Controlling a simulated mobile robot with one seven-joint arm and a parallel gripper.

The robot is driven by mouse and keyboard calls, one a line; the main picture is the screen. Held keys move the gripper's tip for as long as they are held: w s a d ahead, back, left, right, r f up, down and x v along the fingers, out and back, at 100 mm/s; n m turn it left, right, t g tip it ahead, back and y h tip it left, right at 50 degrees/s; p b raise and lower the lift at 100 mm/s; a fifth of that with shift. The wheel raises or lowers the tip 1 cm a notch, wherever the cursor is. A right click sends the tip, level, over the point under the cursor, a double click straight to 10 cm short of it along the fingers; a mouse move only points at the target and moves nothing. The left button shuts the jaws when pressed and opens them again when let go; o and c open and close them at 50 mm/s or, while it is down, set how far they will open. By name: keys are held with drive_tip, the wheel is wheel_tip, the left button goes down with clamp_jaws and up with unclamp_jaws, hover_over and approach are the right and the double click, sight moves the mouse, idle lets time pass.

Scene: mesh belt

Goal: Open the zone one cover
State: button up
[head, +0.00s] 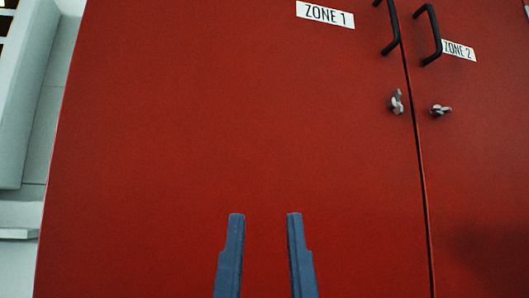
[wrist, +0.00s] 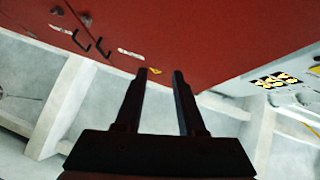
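The zone one cover (head: 200,120) is a large red panel filling most of the head view, with a white "ZONE 1" label (head: 325,14) at its top. Its black handle (head: 394,30) is at the top right, partly cut off by the frame edge. A metal latch (head: 397,102) sits below the handle near the seam. My gripper (head: 265,215) is open and empty in front of the lower middle of the cover, left of and below the latch and handle. The wrist view shows its two fingers (wrist: 160,73) apart, with the red cover (wrist: 200,35) beyond them.
The red zone two cover (head: 485,170) adjoins on the right, with its own label (head: 459,51), black handle (head: 431,35) and latch (head: 440,110). A pale wall or frame (head: 25,120) stands at the left. The wrist view shows a yellow-and-black sticker panel (wrist: 275,81) at right.

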idle(0.4)
drive_tip(key=shift+c, duration=0.9)
drive_tip(key=m+g+h+p, duration=0.5)
drive_tip(key=g+p, duration=0.5)
drive_tip(key=p, duration=6.5)
approach(392, 9)
drive_tip(key=shift+n+h, duration=0.4)
drive_tip(key=shift+n, duration=0.2)
drive_tip(key=p+x, duration=0.3)
drive_tip(key=x, duration=0.7)
drive_tip(key=shift+w+a+f, duration=0.1)
drive_tip(key=shift+w+f, duration=0.05)
drive_tip(key=shift+w, duration=0.15)
drive_tip(key=shift+c, duration=0.2)
clamp_jaws()
